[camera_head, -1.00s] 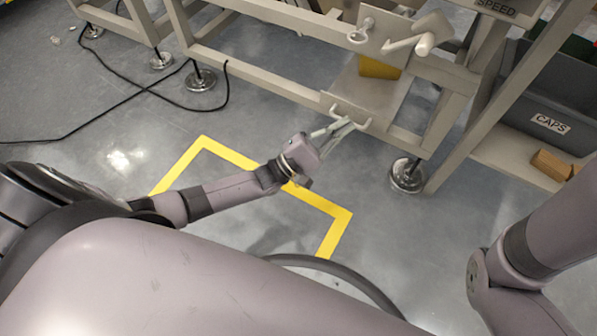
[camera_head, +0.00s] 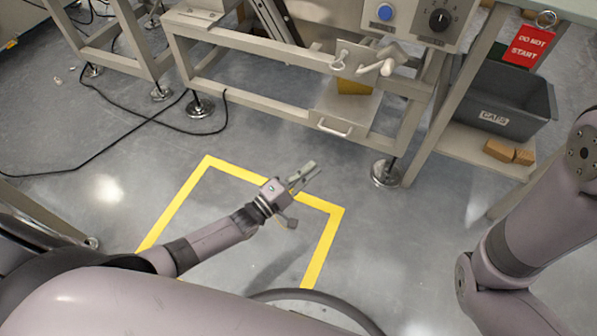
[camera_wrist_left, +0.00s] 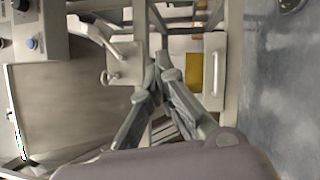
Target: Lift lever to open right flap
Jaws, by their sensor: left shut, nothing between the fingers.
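A cream lever (camera_head: 377,68) sticks out from a small plate (camera_head: 352,64) on the front rail of the machine frame. The left wrist view also shows the lever (camera_wrist_left: 93,29), with the plate (camera_wrist_left: 124,63) beside it. My left gripper (camera_head: 311,170) is shut and empty. It is over the floor in front of the machine, apart from the lever and the tray below it. The closed fingers (camera_wrist_left: 160,65) show in the left wrist view. My right arm shows at the right, but its gripper is out of view. I cannot make out the right flap.
A grey caps bin (camera_head: 508,108) and wooden blocks (camera_head: 508,152) are on the right shelf. Yellow tape (camera_head: 182,210) marks open floor.

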